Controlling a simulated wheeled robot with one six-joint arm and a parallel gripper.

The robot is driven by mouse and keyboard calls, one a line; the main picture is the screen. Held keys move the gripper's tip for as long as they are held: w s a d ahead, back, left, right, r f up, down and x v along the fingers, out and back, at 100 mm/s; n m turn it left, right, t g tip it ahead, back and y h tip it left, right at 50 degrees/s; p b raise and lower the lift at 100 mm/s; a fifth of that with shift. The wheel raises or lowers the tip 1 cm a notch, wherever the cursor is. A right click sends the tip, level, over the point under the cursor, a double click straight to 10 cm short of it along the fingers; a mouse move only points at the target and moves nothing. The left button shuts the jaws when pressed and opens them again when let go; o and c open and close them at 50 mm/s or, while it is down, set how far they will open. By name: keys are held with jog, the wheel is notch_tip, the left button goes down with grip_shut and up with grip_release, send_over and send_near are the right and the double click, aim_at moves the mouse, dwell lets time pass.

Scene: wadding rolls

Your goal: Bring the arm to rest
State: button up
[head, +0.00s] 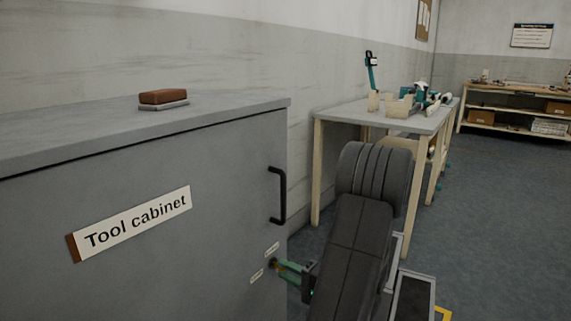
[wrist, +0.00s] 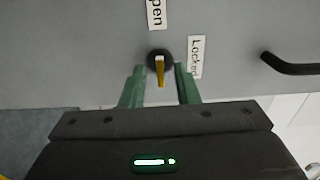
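My gripper (head: 288,271) is at the lower right of the tool cabinet front (head: 150,245). In the wrist view its two green fingers (wrist: 160,72) are apart, one on each side of a dark round knob (wrist: 150,60) with a yellow bar. I cannot tell whether the fingertips touch the knob. The yellow bar runs up and down in the picture, roughly in line with a label reading "pen" (wrist: 155,12), its start cut off. A "Locked" label (wrist: 197,57) is right of the knob. My arm reaches in from the right in the head view.
A black door handle (head: 282,195) sticks out above the knob; it also shows in the wrist view (wrist: 290,66). A brown-backed brush or block (head: 163,97) lies on the cabinet top. A workbench (head: 345,114) with equipment stands behind my arm. Floor at right is clear.

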jog(key=shift+w+a, duration=0.4)
jog(key=shift+a, duration=0.1)
